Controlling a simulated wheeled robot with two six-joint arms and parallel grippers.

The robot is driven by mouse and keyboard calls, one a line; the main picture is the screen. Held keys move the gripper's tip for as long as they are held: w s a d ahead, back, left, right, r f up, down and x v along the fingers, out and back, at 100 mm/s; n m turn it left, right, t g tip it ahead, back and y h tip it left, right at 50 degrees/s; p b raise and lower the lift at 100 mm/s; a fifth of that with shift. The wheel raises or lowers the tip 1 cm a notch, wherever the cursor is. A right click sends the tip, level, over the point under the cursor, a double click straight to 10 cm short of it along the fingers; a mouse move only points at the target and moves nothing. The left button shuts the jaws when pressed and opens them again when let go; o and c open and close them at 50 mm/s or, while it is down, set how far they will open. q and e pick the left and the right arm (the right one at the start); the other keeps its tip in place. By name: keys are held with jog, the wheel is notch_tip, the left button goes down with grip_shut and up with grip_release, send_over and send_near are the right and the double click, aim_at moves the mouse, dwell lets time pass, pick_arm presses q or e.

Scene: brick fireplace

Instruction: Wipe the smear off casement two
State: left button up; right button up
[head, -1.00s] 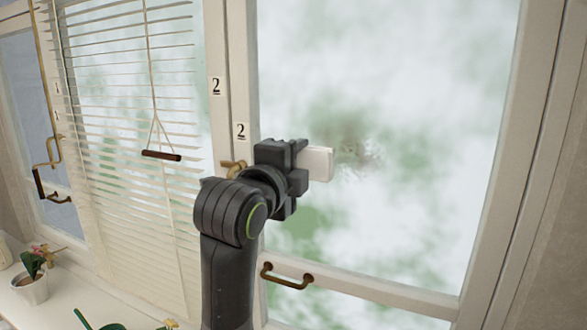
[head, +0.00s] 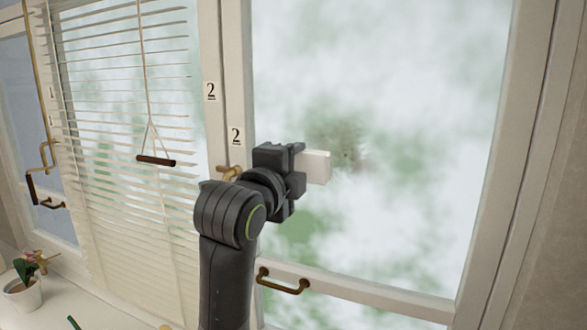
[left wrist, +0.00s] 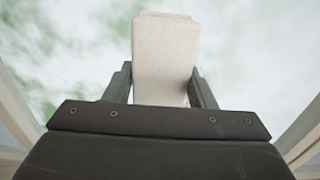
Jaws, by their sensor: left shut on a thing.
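Casement two (head: 400,110) is a pale-framed window on the right in the head view, with the label 2 on its left stile. A faint grey-brown smear (head: 346,143) shows on its glass, just right of the white block-shaped wiper (head: 318,166). My left gripper (head: 299,170) is shut on the wiper, which also shows between the fingers in the left wrist view (left wrist: 164,60). The wiper's far end is near the glass, beside the smear; I cannot tell whether it touches. My right gripper is in neither view.
A brass handle (head: 283,283) sits on the casement's bottom rail, and a brass latch (head: 229,172) by its left stile. A slatted blind (head: 110,90) with a hanging cord pull (head: 156,161) is at left. A potted plant (head: 24,290) stands on the sill.

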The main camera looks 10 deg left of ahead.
pick_arm(q)
jog(key=shift+w+d, duration=0.1)
jog(key=shift+w, duration=0.45)
jog(key=shift+d, duration=0.1)
